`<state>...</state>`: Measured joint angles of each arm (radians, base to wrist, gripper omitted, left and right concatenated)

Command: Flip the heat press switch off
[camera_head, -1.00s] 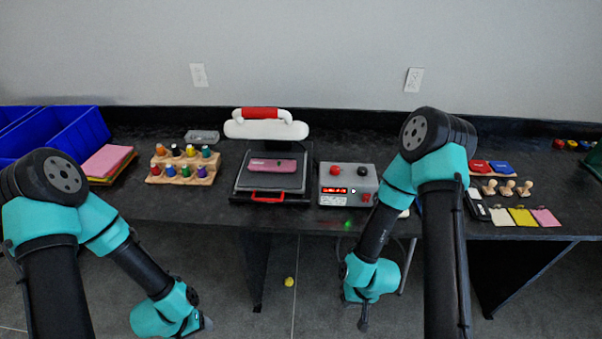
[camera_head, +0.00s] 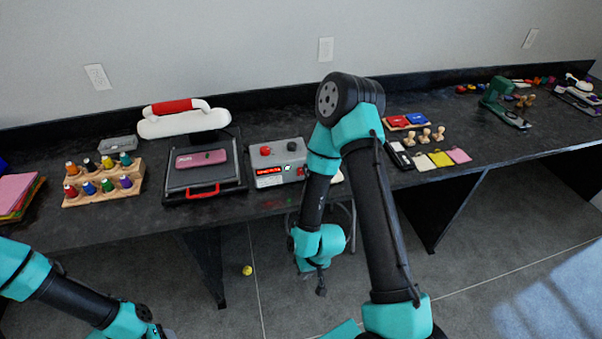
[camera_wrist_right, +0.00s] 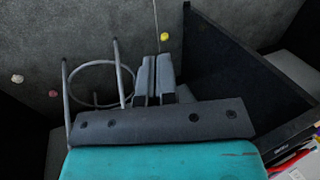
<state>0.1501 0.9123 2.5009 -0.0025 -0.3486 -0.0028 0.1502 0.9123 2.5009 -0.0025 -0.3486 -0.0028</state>
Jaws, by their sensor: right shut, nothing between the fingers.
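The heat press (camera_head: 208,184) stands on the black bench in the head view, with a red front handle and a dark pink item on top. Right of it is its grey control box (camera_head: 284,151) with a red lit display (camera_head: 269,171), a red and a dark knob, and a small red switch (camera_head: 300,171) at the lower right of its front. I cannot tell the switch's position. My right gripper (camera_head: 321,290) hangs below the bench's front edge, shut and empty; its fingers also show in the right wrist view (camera_wrist_right: 155,78). My left gripper (camera_head: 155,332) is at the bottom edge, too unclear to read.
A wooden rack of bottles (camera_head: 104,185) stands left of the press. Stamps (camera_head: 424,136) and coloured pads (camera_head: 440,159) lie right of my right arm. A stool (camera_wrist_right: 95,80) is under the bench. A yellow ball (camera_head: 247,270) lies on the floor.

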